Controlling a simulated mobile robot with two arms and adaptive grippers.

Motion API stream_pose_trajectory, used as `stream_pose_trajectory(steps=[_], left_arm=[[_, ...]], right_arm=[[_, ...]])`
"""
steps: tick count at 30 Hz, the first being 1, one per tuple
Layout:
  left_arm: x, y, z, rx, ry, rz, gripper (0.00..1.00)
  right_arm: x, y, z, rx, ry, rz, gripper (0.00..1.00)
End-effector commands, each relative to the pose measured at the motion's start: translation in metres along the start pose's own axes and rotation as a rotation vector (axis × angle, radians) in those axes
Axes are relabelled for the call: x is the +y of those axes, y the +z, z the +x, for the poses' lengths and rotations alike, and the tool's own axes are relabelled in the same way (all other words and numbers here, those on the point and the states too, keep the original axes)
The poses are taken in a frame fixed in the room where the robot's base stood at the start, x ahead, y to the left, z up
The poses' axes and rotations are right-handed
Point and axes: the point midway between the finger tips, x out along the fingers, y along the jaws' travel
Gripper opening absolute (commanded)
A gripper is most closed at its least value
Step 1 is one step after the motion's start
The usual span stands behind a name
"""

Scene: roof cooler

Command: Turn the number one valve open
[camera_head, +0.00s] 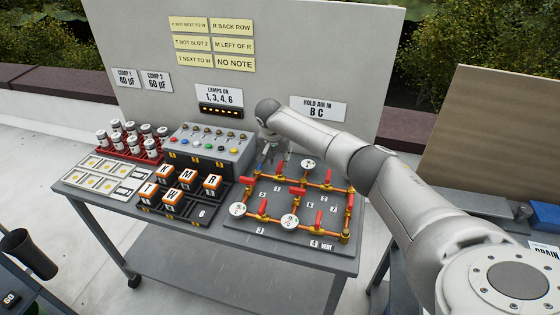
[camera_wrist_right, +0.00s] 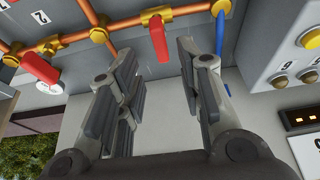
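The valve board (camera_head: 240,237) lies on the table with orange pipes, brass joints and several red valve handles. My right gripper (camera_head: 275,157) is over the board's back left corner, beside a blue pipe. In the right wrist view my right gripper (camera_wrist_right: 158,58) is open. A red valve handle (camera_wrist_right: 159,38) on an orange pipe shows between its fingertips, with gaps on both sides. The number label for this handle cannot be made out. Another red handle (camera_wrist_right: 42,69) is farther left, near a label 2 (camera_wrist_right: 42,17). My left gripper is not in view.
The lamp and button box (camera_head: 215,148) stands just left of the board. An upright panel (camera_head: 290,60) with notes stands behind. Round white gauges (camera_head: 290,221) stand on the board.

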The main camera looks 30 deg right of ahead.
Motion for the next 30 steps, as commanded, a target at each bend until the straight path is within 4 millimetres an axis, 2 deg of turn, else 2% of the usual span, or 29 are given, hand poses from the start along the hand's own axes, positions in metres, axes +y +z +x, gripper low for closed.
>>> stream_pose_trajectory(steps=[6,10,14,21,27,30], left_arm=[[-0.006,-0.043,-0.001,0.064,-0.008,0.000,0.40],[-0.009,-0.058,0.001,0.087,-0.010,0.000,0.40],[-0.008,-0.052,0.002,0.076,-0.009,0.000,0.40],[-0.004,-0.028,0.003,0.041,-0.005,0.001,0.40],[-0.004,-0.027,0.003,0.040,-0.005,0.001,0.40],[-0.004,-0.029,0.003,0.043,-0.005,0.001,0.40]], right_arm=[[-0.001,0.001,0.026,0.000,0.001,0.000,0.34],[-0.001,0.001,0.037,-0.002,-0.001,0.000,0.34],[-0.001,0.001,0.044,-0.001,0.000,0.001,0.34],[-0.001,0.000,0.049,0.001,-0.001,-0.001,0.34],[-0.001,0.000,0.049,0.001,-0.001,-0.001,0.34],[-0.001,0.000,0.049,0.001,-0.001,-0.001,0.22]])
